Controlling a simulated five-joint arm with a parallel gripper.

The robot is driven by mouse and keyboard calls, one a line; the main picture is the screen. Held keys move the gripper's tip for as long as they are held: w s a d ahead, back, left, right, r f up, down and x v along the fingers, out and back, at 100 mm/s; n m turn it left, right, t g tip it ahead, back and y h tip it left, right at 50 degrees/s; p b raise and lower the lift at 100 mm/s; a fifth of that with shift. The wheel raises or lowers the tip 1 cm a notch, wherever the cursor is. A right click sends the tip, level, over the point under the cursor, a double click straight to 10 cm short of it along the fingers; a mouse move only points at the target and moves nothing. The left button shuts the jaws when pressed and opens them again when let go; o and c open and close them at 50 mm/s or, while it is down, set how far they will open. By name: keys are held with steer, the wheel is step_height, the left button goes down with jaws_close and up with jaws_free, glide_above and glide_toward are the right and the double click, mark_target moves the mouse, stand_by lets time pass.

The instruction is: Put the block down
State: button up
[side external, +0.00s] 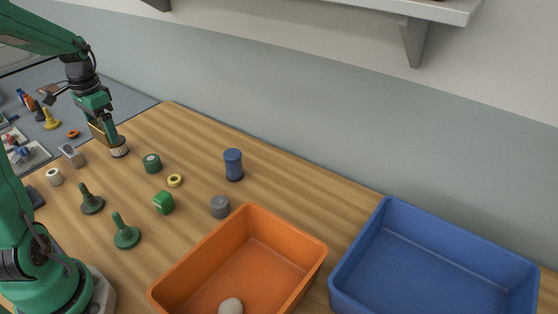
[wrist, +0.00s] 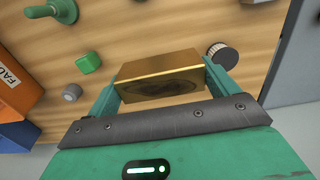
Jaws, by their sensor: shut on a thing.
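A gold block (wrist: 160,76) with a dark round mark on its near face is between the two green fingers of my gripper (wrist: 161,88) in the wrist view. My gripper is shut on it. In the side view my gripper (side external: 106,135) is at the far left of the wooden table, with part of the gold block (side external: 95,131) showing beside a finger. The rest of the block is hidden there. I cannot tell whether the block touches the table.
A knurled dark knob (side external: 118,152) stands close by my gripper. Around are a green cylinder (side external: 152,163), yellow ring (side external: 175,181), green cube (side external: 163,203), blue bobbin (side external: 233,165) and grey cylinder (side external: 220,207). Orange bin (side external: 180,284) and blue bin (side external: 455,232) stand right.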

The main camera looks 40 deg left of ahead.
steer(key=w+d+r+m, duration=0.2)
steer(key=w+d+m, duration=0.1)
steer(key=w+d, duration=0.4)
steer(key=w+d+r+m, duration=0.1)
steer(key=w+d+m, duration=0.3)
steer(key=w, duration=0.5)
steer(key=w+d+m, duration=0.3)
steer(key=w+d, duration=0.2)
steer(key=d, duration=0.5)
steer(key=w+d+m, duration=0.4)
steer(key=d, duration=0.6)
steer(key=m, duration=1.3)
glide_above(393, 296)
steer(key=shift+f, duration=5.8)
steer(key=shift+f, duration=2.5)
steer(key=shift+f, duration=0.1)
